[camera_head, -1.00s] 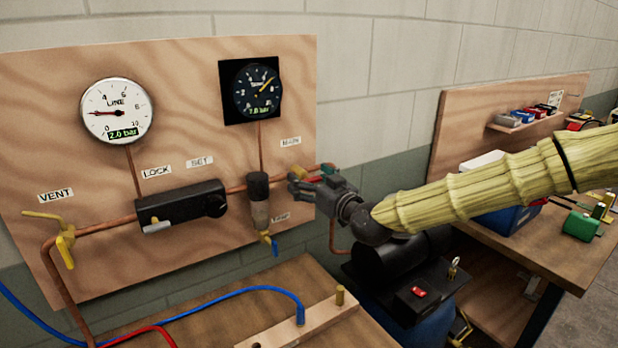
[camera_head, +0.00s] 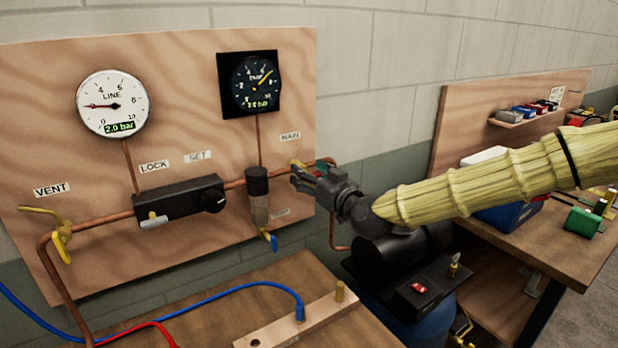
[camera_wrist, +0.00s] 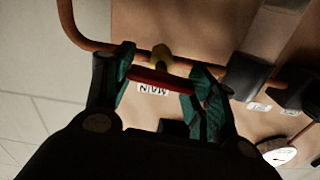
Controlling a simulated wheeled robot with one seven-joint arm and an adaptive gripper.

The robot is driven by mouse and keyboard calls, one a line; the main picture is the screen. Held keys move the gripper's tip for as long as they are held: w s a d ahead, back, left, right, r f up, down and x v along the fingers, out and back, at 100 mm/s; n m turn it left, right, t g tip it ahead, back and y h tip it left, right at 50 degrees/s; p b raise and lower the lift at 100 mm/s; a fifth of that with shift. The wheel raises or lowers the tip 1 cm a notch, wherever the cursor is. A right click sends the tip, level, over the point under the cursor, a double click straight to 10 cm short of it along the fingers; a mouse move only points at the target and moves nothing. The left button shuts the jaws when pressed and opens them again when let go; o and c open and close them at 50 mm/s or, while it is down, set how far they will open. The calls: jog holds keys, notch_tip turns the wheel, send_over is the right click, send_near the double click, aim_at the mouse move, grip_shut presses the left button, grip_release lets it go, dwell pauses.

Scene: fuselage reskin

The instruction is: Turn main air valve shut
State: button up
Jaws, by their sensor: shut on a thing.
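The main air valve sits on the copper pipe under the MAIN label (camera_head: 290,137) at the right edge of the plywood panel. In the wrist view its yellow body (camera_wrist: 161,57) and red handle (camera_wrist: 160,82) show clearly. My gripper (camera_head: 312,178) is at the valve and hides most of it in the head view. In the wrist view my gripper's (camera_wrist: 163,88) two green-padded fingers stand at either end of the red handle, shut on it. The handle lies nearly level between them in that view.
The white LINE gauge (camera_head: 113,104) reads 2.0 bar. A dark gauge (camera_head: 252,84) hangs above a filter (camera_head: 258,195). A black regulator (camera_head: 180,200) and the yellow VENT valve (camera_head: 60,235) are to the left. A compressor (camera_head: 415,285) stands below my arm.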

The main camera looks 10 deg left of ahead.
jog(key=m+b, duration=0.2)
jog(key=m, duration=0.1)
jog(key=shift+f+b, duration=0.4)
jog(key=m+b, duration=0.4)
jog(key=m, duration=0.1)
jog(key=shift+d+m, duration=0.15)
jog(key=shift+m, duration=0.25)
jog(key=m+b, duration=0.2)
jog(key=m, duration=0.2)
jog(key=shift+w+f+m+b, duration=0.1)
jog(key=shift+f+m+b, duration=0.05)
jog(key=shift+m+b, duration=1.15)
jog(key=shift+m, duration=0.9)
jog(key=o, duration=1)
jog(key=shift+r, duration=0.2)
jog(key=v, duration=1.2)
jog(key=shift+r, duration=0.1)
